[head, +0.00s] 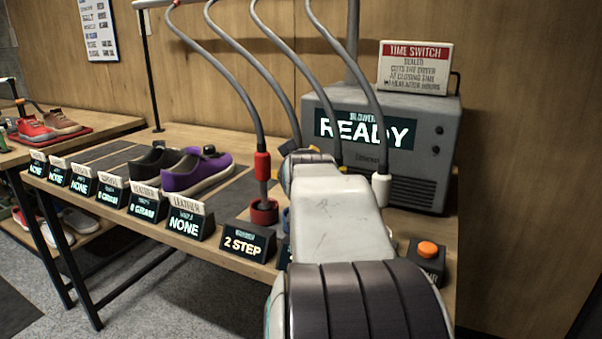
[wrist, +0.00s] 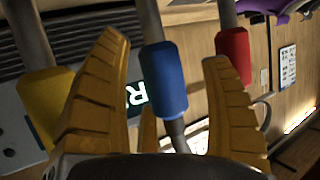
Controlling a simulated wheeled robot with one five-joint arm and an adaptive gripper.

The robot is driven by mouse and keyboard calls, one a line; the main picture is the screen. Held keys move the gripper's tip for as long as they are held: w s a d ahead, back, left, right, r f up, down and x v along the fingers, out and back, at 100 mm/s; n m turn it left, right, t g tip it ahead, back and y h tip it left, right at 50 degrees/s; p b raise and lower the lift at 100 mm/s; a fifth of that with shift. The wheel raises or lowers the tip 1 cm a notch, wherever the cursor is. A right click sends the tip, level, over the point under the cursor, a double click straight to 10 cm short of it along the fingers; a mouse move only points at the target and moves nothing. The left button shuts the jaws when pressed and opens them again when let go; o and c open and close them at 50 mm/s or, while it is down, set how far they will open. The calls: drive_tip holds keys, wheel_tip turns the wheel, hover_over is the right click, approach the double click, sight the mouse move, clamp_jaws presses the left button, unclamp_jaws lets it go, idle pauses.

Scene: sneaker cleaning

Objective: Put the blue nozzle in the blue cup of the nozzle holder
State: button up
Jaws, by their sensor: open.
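In the wrist view my gripper (wrist: 165,52) has its ribbed yellow-orange fingers spread. The blue nozzle (wrist: 165,82), on a grey hose, shows in the gap between them, with no visible contact; its depth between them is unclear. In the head view my arm hides the gripper and the blue nozzle. The blue cup (head: 286,217) of the holder shows only as a blue sliver beside my arm, right of the red cup (head: 264,211). Its inside is hidden.
The red nozzle (head: 262,166) hangs above the red cup. The white nozzle (head: 381,188) hangs right of my arm. The yellow nozzle (wrist: 50,108) is close beside the left finger in the wrist view. The grey blower (head: 425,165) stands behind; signs (head: 248,243) line the front edge.

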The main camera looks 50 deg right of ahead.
drive_tip(key=shift+r, duration=0.1)
drive_tip(key=shift+s+a+r, duration=0.3)
drive_tip(key=shift+s, duration=0.05)
drive_tip(key=p+v, duration=0.3)
drive_tip(key=v, duration=0.8)
drive_tip(key=shift+f+p, duration=0.2)
drive_tip(key=shift+p, duration=0.1)
